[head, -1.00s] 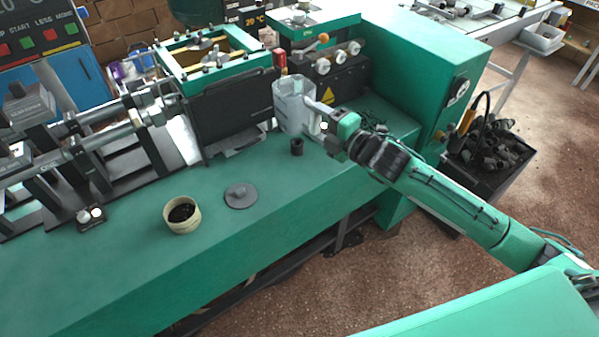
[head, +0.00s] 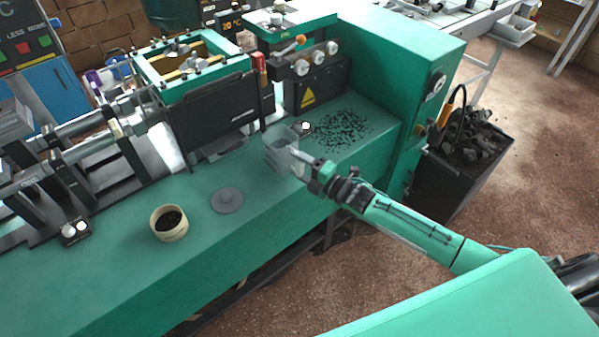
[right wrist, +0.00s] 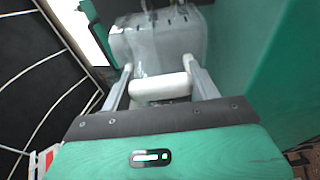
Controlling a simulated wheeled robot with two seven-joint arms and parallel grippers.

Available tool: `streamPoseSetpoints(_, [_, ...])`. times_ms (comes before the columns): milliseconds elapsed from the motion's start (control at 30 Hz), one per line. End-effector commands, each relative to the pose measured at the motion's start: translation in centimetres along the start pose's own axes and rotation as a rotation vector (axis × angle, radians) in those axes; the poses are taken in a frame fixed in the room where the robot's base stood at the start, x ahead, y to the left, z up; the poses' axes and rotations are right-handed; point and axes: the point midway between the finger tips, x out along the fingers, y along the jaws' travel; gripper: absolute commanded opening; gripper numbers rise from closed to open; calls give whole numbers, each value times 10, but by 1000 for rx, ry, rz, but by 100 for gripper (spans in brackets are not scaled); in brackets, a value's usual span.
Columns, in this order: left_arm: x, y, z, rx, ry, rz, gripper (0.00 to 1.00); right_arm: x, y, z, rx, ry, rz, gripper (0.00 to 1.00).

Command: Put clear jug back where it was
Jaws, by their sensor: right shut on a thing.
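The clear jug (head: 279,151) is see-through and pale, over the green bench top in the head view. My right gripper (head: 303,164) is shut on the jug's handle, on the jug's right side. In the right wrist view the jug's body (right wrist: 165,42) fills the upper middle, and its white handle (right wrist: 160,88) lies between the two fingers. I cannot tell whether the jug's base touches the bench. My left gripper is not in view.
A cream bowl with dark contents (head: 169,222) and a flat grey lid (head: 228,199) sit on the green bench (head: 215,262). Dark granules (head: 343,131) lie scattered behind the jug. A machine with a black panel (head: 212,112) stands to the left, a green cabinet (head: 400,75) to the right.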

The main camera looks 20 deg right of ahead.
Motion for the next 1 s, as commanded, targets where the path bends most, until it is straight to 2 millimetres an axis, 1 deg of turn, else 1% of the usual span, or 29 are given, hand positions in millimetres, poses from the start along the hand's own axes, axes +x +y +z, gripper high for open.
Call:
streamPoseSetpoints(100, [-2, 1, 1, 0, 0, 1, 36, 0, -19, 0, 2, 0, -2, 39])
streamPoseSetpoints(200, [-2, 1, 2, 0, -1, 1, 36, 0, -29, 0, 2, 0, 0, 39])
streamPoseSetpoints(300, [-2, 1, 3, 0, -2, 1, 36, 0, -32, 0, 0, 0, 0, 39])
streamPoseSetpoints(467, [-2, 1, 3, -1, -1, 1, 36, 0, -32, 0, 0, 0, 0, 39])
streamPoseSetpoints(633, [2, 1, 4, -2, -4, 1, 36, 0, -37, 0, 1, 0, 0, 39])
streamPoseSetpoints(667, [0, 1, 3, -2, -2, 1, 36, 0, -35, 0, 1, 0, -1, 67])
streamPoseSetpoints(733, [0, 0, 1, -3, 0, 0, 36, 0, -35, 0, 1, 0, -1, 81])
streamPoseSetpoints(767, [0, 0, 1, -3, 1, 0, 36, 0, -35, 0, 1, 0, -1, 83])
streamPoseSetpoints(1000, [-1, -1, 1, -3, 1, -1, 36, 0, -35, 0, 1, 0, -1, 83])
